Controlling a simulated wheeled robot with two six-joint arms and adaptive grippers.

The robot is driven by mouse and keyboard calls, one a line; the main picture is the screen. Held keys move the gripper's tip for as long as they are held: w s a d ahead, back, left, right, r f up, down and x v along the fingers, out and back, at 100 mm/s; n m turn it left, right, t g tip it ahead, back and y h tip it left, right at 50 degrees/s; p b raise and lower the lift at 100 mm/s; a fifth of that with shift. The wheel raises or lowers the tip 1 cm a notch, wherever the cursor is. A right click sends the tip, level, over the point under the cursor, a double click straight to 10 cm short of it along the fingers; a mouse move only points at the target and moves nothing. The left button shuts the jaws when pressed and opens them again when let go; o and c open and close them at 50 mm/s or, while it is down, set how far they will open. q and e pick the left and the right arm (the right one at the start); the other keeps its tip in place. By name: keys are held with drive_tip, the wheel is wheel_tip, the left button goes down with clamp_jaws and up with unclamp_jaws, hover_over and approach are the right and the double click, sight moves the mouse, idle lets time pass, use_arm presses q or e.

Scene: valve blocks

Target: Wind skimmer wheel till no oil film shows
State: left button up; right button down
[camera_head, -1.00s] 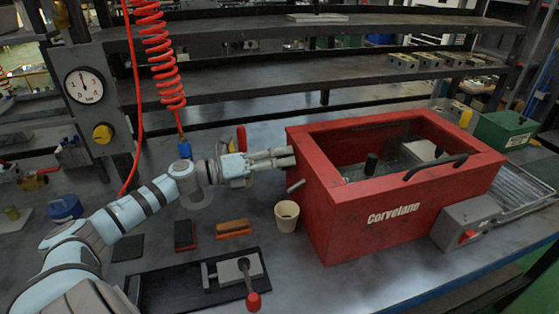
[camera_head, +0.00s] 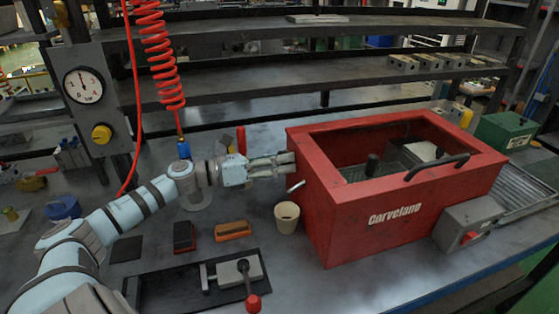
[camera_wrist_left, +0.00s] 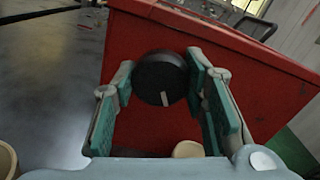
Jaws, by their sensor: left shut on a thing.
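The skimmer wheel is a round black knob (camera_wrist_left: 160,79) with a white mark on its face, seen on the tank's red side wall in the left wrist view. My left gripper (camera_head: 288,165) is at the left end of the red tank (camera_head: 390,215), shut on the wheel. In the wrist view its two fingers (camera_wrist_left: 163,100) stand on either side of the wheel. In the head view the wheel is hidden by the gripper. The white mark sits low on the wheel's face. I cannot tell whether an oil film lies inside the tank. My right gripper is not in view.
A short spout (camera_head: 296,187) sticks out of the tank above a beige cup (camera_head: 287,217). A black plate with a small vise (camera_head: 240,272) and red-knobbed handle lies in front. A red coiled hose (camera_head: 165,65) hangs behind my left arm.

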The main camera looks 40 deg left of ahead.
sight(280, 153)
use_arm(q)
drive_tip(key=o, duration=0.9)
drive_tip(key=shift+o, duration=1.4)
drive_tip(key=shift+w+a+f, duration=0.1)
drive_tip(key=shift+w+f, duration=0.05)
drive_tip(key=shift+s+d+r, duration=0.2)
drive_tip(key=shift+s+r, duration=0.05)
drive_tip(key=shift+w+a+r, duration=0.1)
drive_tip(key=shift+r, duration=0.1)
wheel_tip(280, 153, up, 10)
drive_tip(key=shift+f, duration=0.2)
